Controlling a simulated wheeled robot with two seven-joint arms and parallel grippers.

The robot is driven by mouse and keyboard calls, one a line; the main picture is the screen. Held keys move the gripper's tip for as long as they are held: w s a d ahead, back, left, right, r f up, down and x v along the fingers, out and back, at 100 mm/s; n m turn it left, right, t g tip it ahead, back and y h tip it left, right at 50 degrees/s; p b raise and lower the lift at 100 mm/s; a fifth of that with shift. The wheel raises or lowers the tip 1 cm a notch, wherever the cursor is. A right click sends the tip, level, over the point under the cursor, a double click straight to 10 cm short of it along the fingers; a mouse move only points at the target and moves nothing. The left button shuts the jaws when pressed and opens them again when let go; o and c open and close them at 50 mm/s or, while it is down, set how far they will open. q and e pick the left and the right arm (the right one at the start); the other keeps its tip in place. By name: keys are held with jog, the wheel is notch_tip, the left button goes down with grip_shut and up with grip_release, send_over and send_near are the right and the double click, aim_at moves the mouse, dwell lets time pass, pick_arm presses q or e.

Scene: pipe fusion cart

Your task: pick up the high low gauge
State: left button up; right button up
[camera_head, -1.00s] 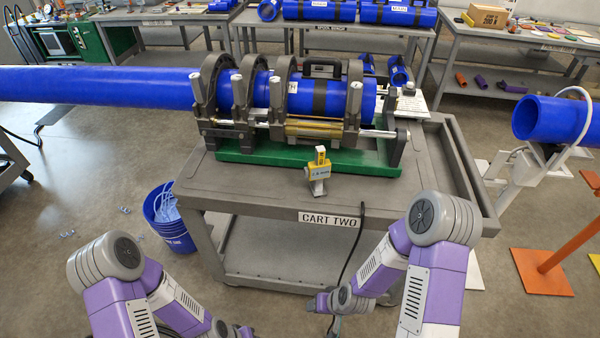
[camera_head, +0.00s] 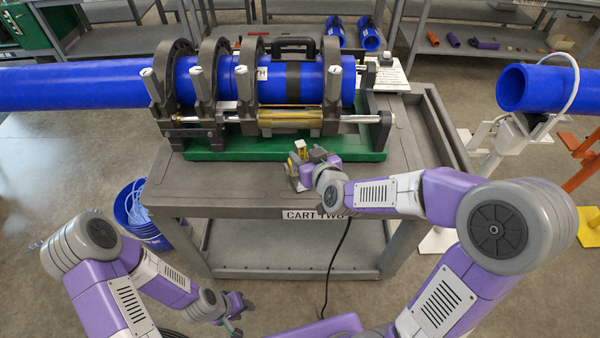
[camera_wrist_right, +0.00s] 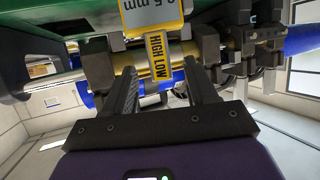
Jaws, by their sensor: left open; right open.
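The high low gauge (camera_head: 300,147) stands on the cart top in front of the green base and is partly hidden by my right gripper. In the right wrist view its yellow HIGH LOW label (camera_wrist_right: 156,52) shows ahead, lined up between the spread fingers, with a display reading in mm above it. My right gripper (camera_head: 302,167) is open at the gauge; the wrist view shows its fingers (camera_wrist_right: 163,85) apart with a gap to each side of the label. My left gripper (camera_head: 238,308) is open and empty, low in front of the cart at left.
The fusion machine (camera_head: 255,115) with clamps around a long blue pipe (camera_head: 70,86) stands just behind the gauge on the green base (camera_head: 220,155). A blue bucket (camera_head: 150,230) is on the floor at left. Another blue pipe (camera_head: 555,90) rests on a stand at right.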

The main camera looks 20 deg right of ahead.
aim_at(302, 150)
jog(key=x, duration=0.4)
jog(key=shift+w+f+b, duration=0.15)
jog(key=shift+w+b, duration=0.1)
jog(key=shift+b, duration=0.1)
grip_shut()
